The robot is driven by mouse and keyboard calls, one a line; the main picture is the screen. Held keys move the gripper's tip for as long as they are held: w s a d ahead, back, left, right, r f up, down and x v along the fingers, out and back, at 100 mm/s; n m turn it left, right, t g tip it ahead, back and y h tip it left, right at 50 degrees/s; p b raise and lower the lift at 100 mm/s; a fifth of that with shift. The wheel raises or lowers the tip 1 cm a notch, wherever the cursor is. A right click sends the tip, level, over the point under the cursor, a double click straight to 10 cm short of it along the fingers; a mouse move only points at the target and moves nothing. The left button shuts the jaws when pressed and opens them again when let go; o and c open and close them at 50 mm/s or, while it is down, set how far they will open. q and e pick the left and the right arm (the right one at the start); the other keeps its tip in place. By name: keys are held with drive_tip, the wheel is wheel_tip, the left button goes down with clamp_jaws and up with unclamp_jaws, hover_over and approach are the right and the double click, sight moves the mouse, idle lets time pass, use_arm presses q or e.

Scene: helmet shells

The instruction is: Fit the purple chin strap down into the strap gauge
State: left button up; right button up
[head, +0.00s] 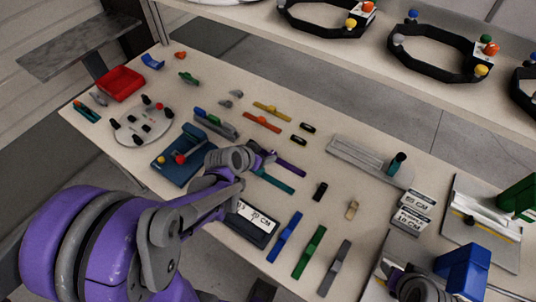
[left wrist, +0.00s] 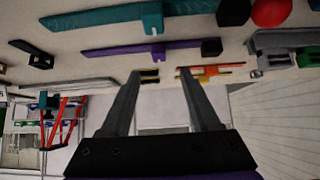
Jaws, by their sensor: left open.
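The purple chin strap (head: 290,164) lies flat on the table, just right of my left gripper (head: 262,152). In the left wrist view the purple strap (left wrist: 150,48) runs across, with a small notched block at its middle. My left gripper (left wrist: 159,74) is open and empty there, its fingertips just short of the strap and apart from it. A long grey plate with a teal peg (head: 365,160), perhaps the strap gauge, lies to the right; I cannot tell for certain. A dark grey part at the bottom right may be my right gripper (head: 415,288); its jaws cannot be made out.
A teal strap (head: 273,180) lies close beside the purple one. Blue (head: 285,237), green (head: 309,251) and grey straps lie nearer. A blue fixture (head: 180,160) and a grey holder (head: 216,124) stand left. Number plates (head: 412,212) stand right.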

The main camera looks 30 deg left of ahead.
sight(272, 153)
use_arm(q)
drive_tip(key=shift+x, duration=3)
drive_tip(key=shift+s+d+f, duration=0.1)
drive_tip(key=shift+s+f, duration=0.05)
clamp_jaws()
